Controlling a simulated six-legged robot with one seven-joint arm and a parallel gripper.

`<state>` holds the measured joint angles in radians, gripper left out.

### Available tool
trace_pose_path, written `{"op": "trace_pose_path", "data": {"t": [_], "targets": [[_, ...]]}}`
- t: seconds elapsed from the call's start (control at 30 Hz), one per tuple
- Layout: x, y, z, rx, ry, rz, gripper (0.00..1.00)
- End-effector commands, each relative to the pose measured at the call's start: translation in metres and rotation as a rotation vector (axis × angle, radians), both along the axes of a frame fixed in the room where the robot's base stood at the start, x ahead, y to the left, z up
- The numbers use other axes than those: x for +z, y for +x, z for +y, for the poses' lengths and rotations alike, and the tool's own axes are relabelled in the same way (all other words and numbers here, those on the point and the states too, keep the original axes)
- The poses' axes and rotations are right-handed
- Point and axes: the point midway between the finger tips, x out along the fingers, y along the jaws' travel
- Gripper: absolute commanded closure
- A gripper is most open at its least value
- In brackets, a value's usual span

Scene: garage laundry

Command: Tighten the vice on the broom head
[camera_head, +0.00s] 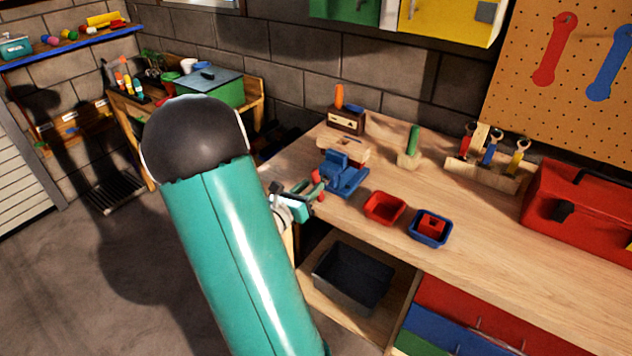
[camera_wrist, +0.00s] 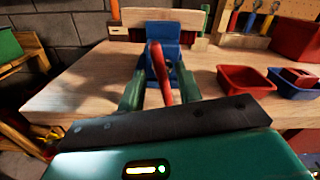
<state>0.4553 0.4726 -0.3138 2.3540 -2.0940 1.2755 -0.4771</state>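The blue vice (camera_head: 345,178) is on the workbench near its left front edge. The vice also shows in the wrist view (camera_wrist: 175,62). Its red handle (camera_wrist: 160,72) stands nearly upright, leaning slightly, in front of the vice. The pale wooden broom head (camera_head: 343,149) is at the vice's far side; it also shows as a wide block in the wrist view (camera_wrist: 160,17). Its contact with the jaws is not clear. My gripper (camera_head: 312,188) is at the front of the vice. In the wrist view its green fingers (camera_wrist: 159,86) are apart, one each side of the handle, with gaps showing.
A red bin (camera_head: 384,208) and a blue bin (camera_head: 430,228) stand right of the vice. A tool rack (camera_head: 490,175) and red toolbox (camera_head: 578,212) are farther right. A dark crate (camera_head: 352,276) sits below the bench top. Clear bench top lies between bins and rack.

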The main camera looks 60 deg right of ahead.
Motion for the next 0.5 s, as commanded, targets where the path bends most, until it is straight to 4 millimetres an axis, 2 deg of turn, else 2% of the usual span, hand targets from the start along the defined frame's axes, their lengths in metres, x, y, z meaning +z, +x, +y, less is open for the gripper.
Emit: {"op": "trace_pose_path", "data": {"t": [0.1,0.2,0.5], "targets": [[0.0,-0.003,-0.019,-0.002,-0.001,-0.001,0.65],[0.0,-0.005,-0.028,-0.002,-0.001,0.0,0.65],[0.0,-0.005,-0.033,0.0,0.0,0.0,0.65]]}}
